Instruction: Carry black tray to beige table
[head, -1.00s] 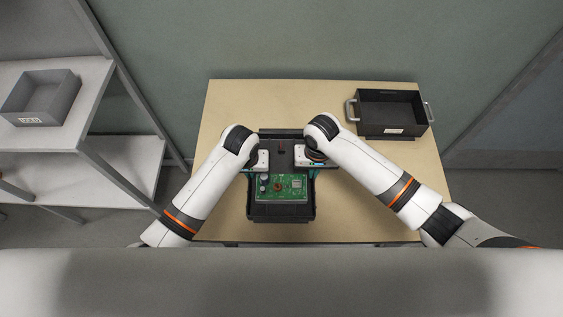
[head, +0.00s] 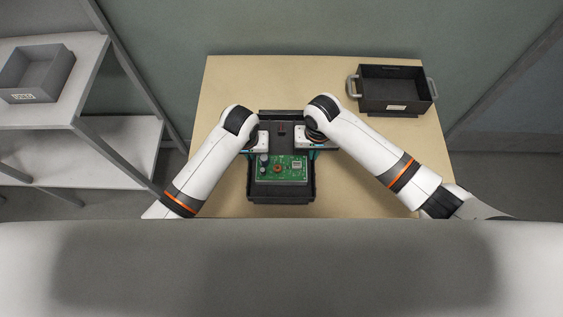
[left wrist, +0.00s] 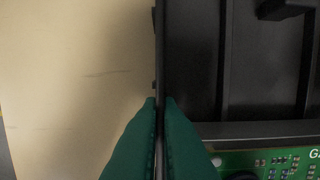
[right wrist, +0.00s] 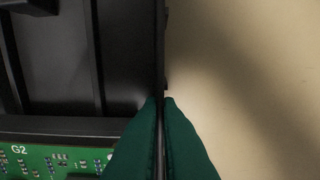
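The black tray (head: 310,188) is over the middle of the beige table (head: 222,90) and carries a green circuit board (head: 281,169). My left gripper (head: 249,152) and right gripper (head: 315,152) hold it by its left and right sides. In the left wrist view the green fingers (left wrist: 159,100) are shut on either side of the tray's thin wall. In the right wrist view the fingers (right wrist: 165,100) pinch the opposite wall the same way. The tray looks level. I cannot tell whether its underside touches the table.
A second black tray (head: 396,105) with grey handles stands at the table's back right. A grey bin (head: 35,92) sits on a shelf (head: 75,62) at the left. The table is bare at the left and at the front right.

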